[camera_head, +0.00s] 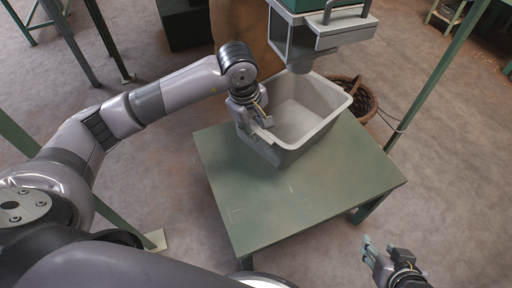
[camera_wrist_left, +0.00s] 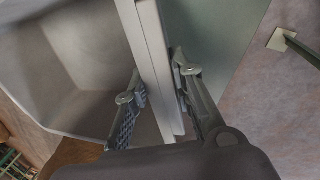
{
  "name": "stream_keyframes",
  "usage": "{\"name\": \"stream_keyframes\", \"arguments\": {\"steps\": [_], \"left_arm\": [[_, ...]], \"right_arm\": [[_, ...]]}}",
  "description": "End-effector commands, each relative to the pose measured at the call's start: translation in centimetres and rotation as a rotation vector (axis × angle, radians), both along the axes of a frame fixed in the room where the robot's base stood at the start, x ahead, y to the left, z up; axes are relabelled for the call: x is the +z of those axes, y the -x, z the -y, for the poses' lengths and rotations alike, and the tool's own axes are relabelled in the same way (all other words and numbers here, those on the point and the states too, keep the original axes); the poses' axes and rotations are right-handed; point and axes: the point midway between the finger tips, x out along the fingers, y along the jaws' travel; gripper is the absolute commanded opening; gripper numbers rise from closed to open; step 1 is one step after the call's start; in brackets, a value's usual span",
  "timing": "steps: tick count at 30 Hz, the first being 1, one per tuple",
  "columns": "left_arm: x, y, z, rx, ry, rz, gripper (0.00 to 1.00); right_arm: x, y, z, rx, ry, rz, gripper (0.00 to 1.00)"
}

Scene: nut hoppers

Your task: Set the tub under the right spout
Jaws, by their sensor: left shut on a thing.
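The grey tub (camera_head: 283,152) is an open, upright rectangular bin at the back of the green table (camera_head: 300,205). My left gripper (camera_head: 262,120) is shut on the tub's left rim, one finger inside and one outside. In the left wrist view the rim (camera_wrist_left: 158,70) runs between the two fingers (camera_wrist_left: 158,98). A grey spout (camera_head: 296,66) hangs from the hopper above the tub's back edge; how far it lies over the opening is hard to tell. My right gripper (camera_head: 377,250) is open and empty at the lower right, away from the tub.
A brown woven basket (camera_head: 362,97) stands on the floor behind the table's right side. A green post (camera_head: 440,75) rises to the right, and a brown board (camera_head: 240,30) stands behind the tub. The front and right of the table top are bare.

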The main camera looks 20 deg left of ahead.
Motion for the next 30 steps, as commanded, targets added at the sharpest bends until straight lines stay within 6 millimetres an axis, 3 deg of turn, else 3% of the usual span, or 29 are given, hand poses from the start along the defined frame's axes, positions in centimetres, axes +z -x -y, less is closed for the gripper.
{"name": "stream_keyframes", "arguments": {"steps": [3, 11, 18, 26, 27, 30], "left_arm": [[-2.7, 0.0, 0.0, 0.002, 0.001, -0.001, 0.0], [-4.8, 0.0, 0.0, 0.002, 0.0, 0.001, 0.0], [-7.9, 0.0, 0.0, 0.002, 0.001, -0.001, 0.0], [-8.1, 0.0, 0.0, 0.001, 0.0, 0.0, 0.0], [-8.2, 0.1, 0.0, 0.001, -0.001, -0.004, 0.24], [-8.2, 0.1, 0.0, 0.001, -0.001, -0.002, 0.31]], "right_arm": [[1.1, -2.1, -0.8, 0.01, -0.026, 0.118, 0.4], [2.8, -4.1, -1.5, 0.018, -0.053, 0.24, 0.4], [5.2, -6.2, -2.4, 0.029, -0.09, 0.399, 0.4], [5.7, -6.4, -2.5, 0.03, -0.095, 0.422, 0.4], [5.7, -6.4, -2.5, 0.03, -0.095, 0.421, 0.4], [5.7, -6.4, -2.5, 0.03, -0.095, 0.421, 0.4]]}}
